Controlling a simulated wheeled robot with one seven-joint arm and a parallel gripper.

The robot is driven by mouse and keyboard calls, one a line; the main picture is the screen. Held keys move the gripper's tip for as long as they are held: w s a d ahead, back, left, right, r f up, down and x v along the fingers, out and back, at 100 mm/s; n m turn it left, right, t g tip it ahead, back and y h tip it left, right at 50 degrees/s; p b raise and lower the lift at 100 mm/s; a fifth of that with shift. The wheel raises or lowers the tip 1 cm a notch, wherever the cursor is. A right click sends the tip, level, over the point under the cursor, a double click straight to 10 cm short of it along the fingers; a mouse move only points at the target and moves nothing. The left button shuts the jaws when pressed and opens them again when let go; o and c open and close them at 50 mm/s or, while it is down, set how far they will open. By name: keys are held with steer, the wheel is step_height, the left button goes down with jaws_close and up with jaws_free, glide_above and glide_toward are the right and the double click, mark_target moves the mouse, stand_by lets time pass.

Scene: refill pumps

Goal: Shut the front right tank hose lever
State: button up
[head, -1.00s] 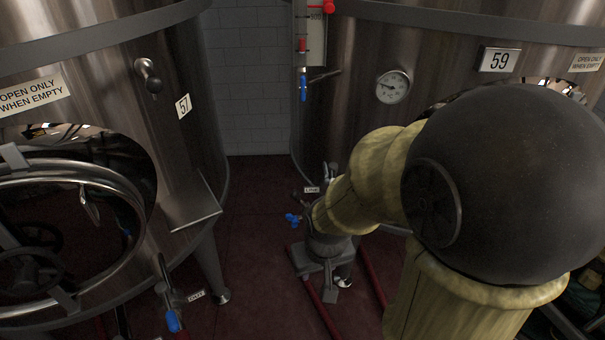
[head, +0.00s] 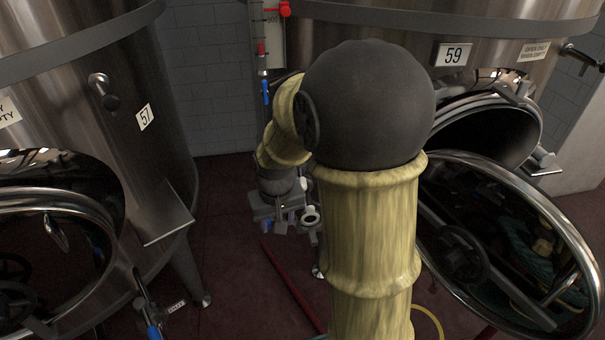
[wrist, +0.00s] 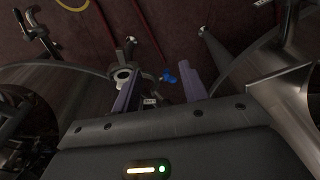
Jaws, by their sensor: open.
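The tank numbered 59 (head: 453,55) stands at the right. Low by it is a valve with a small blue lever (wrist: 168,77), which the wrist view shows between and just beyond the fingers. In the head view the lever (head: 266,225) is a small blue patch, mostly hidden by my gripper. A pale round pipe end (wrist: 122,76) is beside the left finger; it also shows in the head view (head: 310,216). My gripper (wrist: 160,72) is open and empty, its purple-grey fingers pointing down toward the valve. I cannot tell if a finger touches the lever.
Tank 57 (head: 145,117) stands at the left, with its own blue-handled valve (head: 153,332) low in front. Tank 59's round hatch door (head: 575,240) hangs open at the right. A red hose (head: 290,285) runs over the dark red floor. Another blue handle (head: 266,92) hangs on the sight gauge.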

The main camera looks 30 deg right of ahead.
steer(key=w+d+r+m+g+p, duration=0.1)
steer(key=w+d+r+p, duration=0.15)
steer(key=w, duration=0.35)
steer(key=w+d+r+m+p, duration=0.1)
steer(key=w+d+r+p, duration=0.1)
steer(key=w+d+r, duration=0.3)
steer(key=m+g+p, duration=0.1)
steer(key=m+p, duration=0.1)
steer(key=p, duration=0.3)
glide_above(303, 181)
steer(key=shift+s+r+b, duration=0.1)
steer(key=shift+r+b, duration=0.1)
steer(key=shift+b, duration=0.1)
step_height(303, 181, down, 17)
steer(key=shift+f+p, duration=0.2)
steer(key=shift+p, duration=0.75)
jaws_close()
